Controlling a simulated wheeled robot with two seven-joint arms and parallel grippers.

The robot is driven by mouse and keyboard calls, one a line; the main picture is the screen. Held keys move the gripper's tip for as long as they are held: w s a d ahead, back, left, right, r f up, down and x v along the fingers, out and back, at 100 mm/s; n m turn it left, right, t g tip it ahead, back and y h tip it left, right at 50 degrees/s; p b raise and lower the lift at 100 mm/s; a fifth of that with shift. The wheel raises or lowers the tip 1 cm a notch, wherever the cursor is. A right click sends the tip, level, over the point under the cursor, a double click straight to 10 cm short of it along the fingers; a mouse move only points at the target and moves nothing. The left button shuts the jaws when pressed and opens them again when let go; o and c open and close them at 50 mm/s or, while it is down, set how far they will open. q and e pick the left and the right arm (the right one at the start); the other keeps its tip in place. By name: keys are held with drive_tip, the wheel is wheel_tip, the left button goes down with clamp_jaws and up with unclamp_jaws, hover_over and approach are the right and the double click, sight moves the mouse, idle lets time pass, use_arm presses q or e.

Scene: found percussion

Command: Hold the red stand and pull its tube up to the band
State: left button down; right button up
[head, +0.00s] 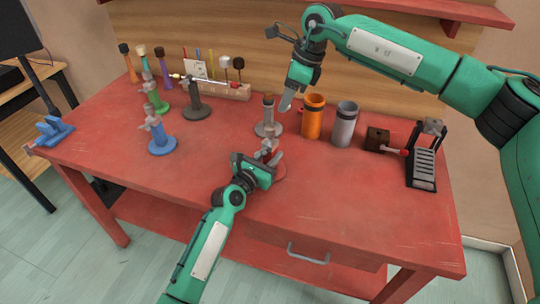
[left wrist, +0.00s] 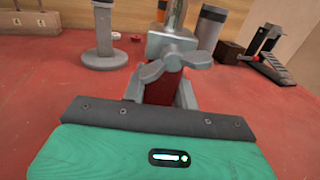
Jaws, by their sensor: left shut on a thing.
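The red stand (head: 278,172) is near the middle of the table, largely hidden by my left gripper in the head view. In the left wrist view its red post (left wrist: 163,92) stands between the fingers, with a grey collar and wing knob (left wrist: 170,58) above. A shiny metal tube (left wrist: 175,14) rises from the collar and leaves the top of the picture. I cannot make out the band. My left gripper (head: 269,158) is shut on the red stand's post. My right gripper (head: 286,103) hangs above the table behind it, apart from the stand; its finger opening is unclear.
A light grey stand (head: 268,129) is just behind the red one. An orange cylinder (head: 313,117) and a grey cylinder (head: 344,126) stand to its right. A dark block (head: 377,139) and a pedal (head: 422,168) are farther right. Blue (head: 161,144) and dark grey (head: 196,109) stands are left. The front right is clear.

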drive_tip(key=shift+o, duration=1.3)
drive_tip(key=shift+a+f, duration=0.1)
drive_tip(key=m+t+y, duration=0.5)
drive_tip(key=t+y, duration=0.2)
approach(273, 128)
drive_tip(key=x, duration=1.1)
drive_tip(key=shift+w, duration=0.1)
